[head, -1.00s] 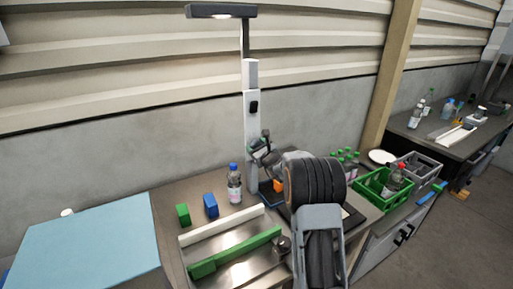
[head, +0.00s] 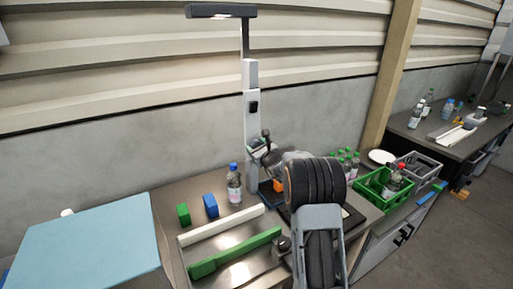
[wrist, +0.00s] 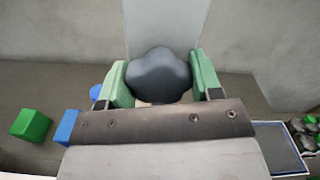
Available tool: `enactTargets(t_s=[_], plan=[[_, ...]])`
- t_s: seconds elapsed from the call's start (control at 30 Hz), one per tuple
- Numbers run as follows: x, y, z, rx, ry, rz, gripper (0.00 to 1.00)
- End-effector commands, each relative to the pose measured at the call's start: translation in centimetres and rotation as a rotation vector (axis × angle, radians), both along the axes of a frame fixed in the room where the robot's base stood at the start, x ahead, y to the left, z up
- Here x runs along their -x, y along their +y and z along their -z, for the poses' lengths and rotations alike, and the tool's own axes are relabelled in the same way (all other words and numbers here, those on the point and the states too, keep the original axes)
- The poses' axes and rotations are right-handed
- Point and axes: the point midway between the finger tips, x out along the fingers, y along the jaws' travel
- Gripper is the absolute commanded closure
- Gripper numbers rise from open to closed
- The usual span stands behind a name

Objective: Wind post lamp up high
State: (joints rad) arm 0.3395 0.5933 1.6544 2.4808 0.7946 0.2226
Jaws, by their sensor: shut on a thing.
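The post lamp has a pale upright post (head: 252,125) behind the bench. A dark arm at its top carries a flat dark lamp head (head: 221,12) with a lit underside, high over the bench. A dark lobed knob (wrist: 158,74) is on the front of the post, which shows as a pale strip (wrist: 162,20) in the wrist view. My gripper (wrist: 160,85) has its green fingers on both sides of the knob and is shut on it. In the head view my gripper (head: 260,147) is at the lower post, partly hidden by my own arm.
A bottle with a blue cap (head: 234,184), a blue block (head: 210,205) and a green block (head: 183,214) stand left of the post. A white bar (head: 222,226) and a green bar (head: 235,252) lie in front. A green crate (head: 372,188) is at right.

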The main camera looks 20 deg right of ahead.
Motion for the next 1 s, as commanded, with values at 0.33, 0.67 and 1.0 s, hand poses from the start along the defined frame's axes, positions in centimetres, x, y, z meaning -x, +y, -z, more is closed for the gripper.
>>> enactTargets(t_s=[0.33,0.67,1.0], plan=[[0.0,0.1,0.1,0.0,0.002,-0.001,0.65],[0.0,0.0,0.1,0.0,0.001,-0.001,0.16],[1.3,-0.2,0.2,0.0,0.0,0.002,0.16]])
